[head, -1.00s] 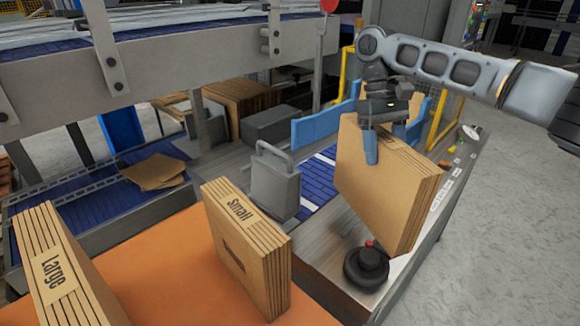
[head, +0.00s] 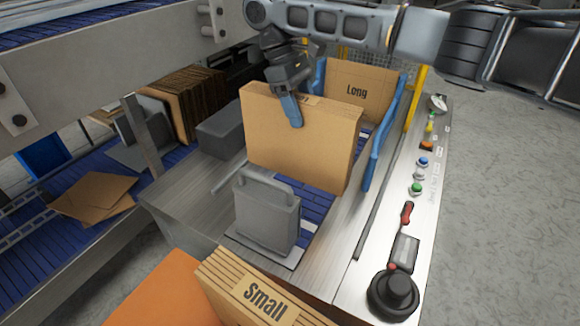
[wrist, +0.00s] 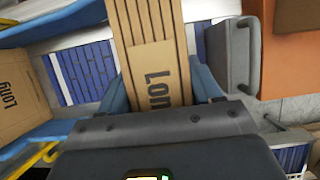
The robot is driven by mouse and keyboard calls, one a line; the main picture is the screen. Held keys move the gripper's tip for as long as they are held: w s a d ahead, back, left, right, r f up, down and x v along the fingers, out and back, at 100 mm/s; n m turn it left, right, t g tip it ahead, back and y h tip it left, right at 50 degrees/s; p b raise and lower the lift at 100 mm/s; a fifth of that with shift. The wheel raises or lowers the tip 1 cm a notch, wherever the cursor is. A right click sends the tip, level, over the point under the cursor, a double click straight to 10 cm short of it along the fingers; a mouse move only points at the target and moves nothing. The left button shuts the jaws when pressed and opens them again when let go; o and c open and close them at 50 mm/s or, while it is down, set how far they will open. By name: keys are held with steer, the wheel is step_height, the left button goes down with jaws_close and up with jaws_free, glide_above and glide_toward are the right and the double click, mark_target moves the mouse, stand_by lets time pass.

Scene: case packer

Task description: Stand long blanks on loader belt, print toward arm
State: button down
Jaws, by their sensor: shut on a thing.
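My gripper (head: 290,112) is shut on a bundle of long blanks (head: 300,145), gripping it at its top edge. The held bundle is upright over the blue loader belt (head: 318,204); whether its bottom touches the belt is hidden. In the wrist view the held bundle (wrist: 150,40) shows its "Long" label between the blue fingers. Another blank bundle (head: 362,90), printed "Long", stands at the far end of the belt between blue side guides (head: 383,140). It also shows at the left of the wrist view (wrist: 18,95).
A grey block with a handle (head: 267,212) stands at the near end of the belt. A "Small" bundle (head: 258,290) is on the orange surface (head: 165,290) in front. A control panel with buttons and a black knob (head: 393,290) runs along the right. Loose cardboard lies on the left conveyor (head: 95,195).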

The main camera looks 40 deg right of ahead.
mark_target(301, 140)
steer(key=shift+f+b, duration=0.6)
steer(key=shift+f, duration=3.8)
steer(key=shift+c, duration=1)
jaws_free()
steer(key=p+v, duration=0.1)
steer(key=v, duration=1.1)
